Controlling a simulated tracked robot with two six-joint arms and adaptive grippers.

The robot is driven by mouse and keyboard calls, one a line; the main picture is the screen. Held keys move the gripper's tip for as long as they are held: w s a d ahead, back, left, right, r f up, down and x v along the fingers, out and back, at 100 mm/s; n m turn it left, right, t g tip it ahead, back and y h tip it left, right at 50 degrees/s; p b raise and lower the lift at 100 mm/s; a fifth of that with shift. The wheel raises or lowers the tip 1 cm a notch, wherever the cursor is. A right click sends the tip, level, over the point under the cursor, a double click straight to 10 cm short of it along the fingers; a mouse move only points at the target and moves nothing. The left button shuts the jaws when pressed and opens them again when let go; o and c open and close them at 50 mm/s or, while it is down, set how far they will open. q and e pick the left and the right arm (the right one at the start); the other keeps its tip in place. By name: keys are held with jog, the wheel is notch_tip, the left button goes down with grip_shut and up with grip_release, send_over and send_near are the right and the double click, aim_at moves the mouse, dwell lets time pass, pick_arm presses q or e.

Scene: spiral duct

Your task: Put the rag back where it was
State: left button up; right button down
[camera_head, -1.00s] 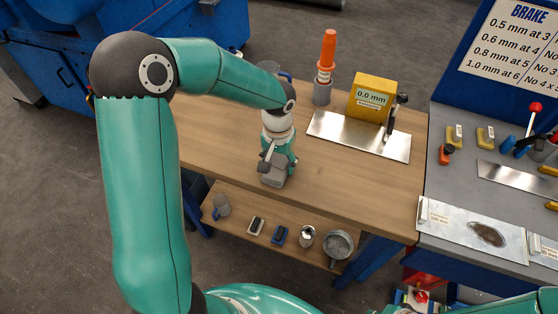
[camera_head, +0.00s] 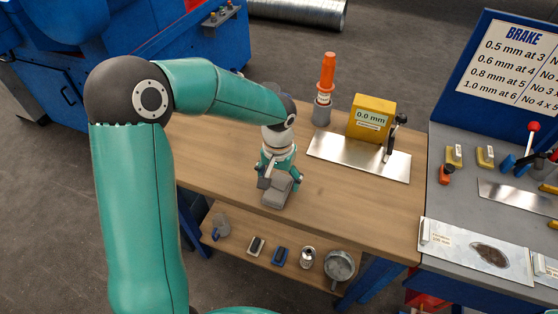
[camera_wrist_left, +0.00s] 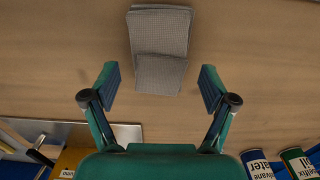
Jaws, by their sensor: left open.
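The rag is a folded grey cloth (camera_head: 276,190) lying on the wooden bench top near its front edge. In the left wrist view the rag (camera_wrist_left: 160,45) shows waffle texture and a fold, at the top middle. My left gripper (camera_head: 280,172) points down over the bench at the rag's far side. In the left wrist view my left gripper (camera_wrist_left: 158,82) is open, one finger on each side of the rag's near end, with clear gaps to the cloth. My right gripper is out of view.
A lower shelf (camera_head: 232,247) holds a mug, brushes and cans. Bench top left of the rag is clear.

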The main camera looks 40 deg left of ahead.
aim_at(278, 184)
pick_arm(q)
notch_tip(278, 184, up, 10)
jog(key=shift+r, duration=0.2)
jog(key=shift+s, duration=0.1)
dwell(0.5)
